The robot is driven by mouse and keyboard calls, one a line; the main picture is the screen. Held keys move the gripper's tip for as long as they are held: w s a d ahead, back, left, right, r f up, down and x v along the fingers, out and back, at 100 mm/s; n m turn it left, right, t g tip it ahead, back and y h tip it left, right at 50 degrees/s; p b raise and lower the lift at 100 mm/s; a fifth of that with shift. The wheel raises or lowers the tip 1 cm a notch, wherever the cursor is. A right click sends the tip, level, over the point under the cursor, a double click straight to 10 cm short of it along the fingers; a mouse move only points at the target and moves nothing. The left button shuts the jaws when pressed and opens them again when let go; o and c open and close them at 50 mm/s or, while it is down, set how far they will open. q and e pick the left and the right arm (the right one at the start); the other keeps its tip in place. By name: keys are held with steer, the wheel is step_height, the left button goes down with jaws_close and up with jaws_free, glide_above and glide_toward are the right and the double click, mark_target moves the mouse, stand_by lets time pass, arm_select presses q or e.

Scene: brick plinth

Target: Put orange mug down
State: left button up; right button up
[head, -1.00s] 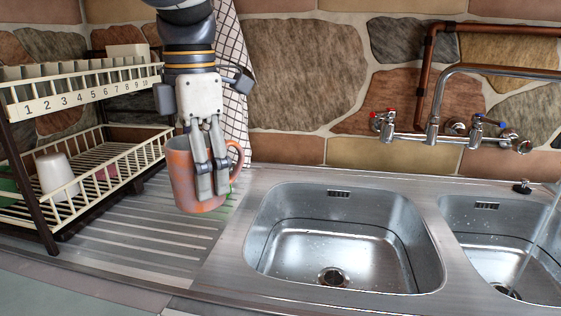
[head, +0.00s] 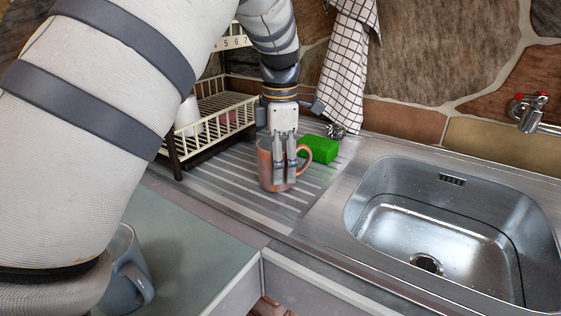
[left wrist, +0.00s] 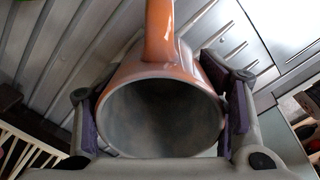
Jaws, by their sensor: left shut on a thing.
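The orange mug (head: 267,172) is upright at the ribbed metal drainboard (head: 225,195), left of the sink basin. Its handle points right in the head view. My left gripper (head: 284,176) comes from above and is shut on the mug. In the left wrist view the mug's open mouth (left wrist: 160,115) lies between the two fingers, one at each side, with the handle at the top. I cannot tell whether the mug's base touches the drainboard. My right gripper is not in view.
A green sponge (head: 319,149) sits just behind the mug, with a metal scrubber (head: 335,130) beyond it. A dish rack (head: 228,119) stands to the left. The sink basin (head: 440,225) is on the right. A blue-grey mug (head: 127,270) is on the near counter (head: 195,235).

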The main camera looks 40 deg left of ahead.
arm_select(q)
steer(key=shift+f, duration=0.1)
steer(key=o, duration=1.5)
steer(key=shift+c, duration=0.2)
step_height(320, 180, up, 12)
steer(key=shift+d+r+b, duration=0.15)
steer(key=shift+r+b, duration=0.05)
steer(key=shift+b, duration=0.2)
steer(key=shift+s+f, duration=0.1)
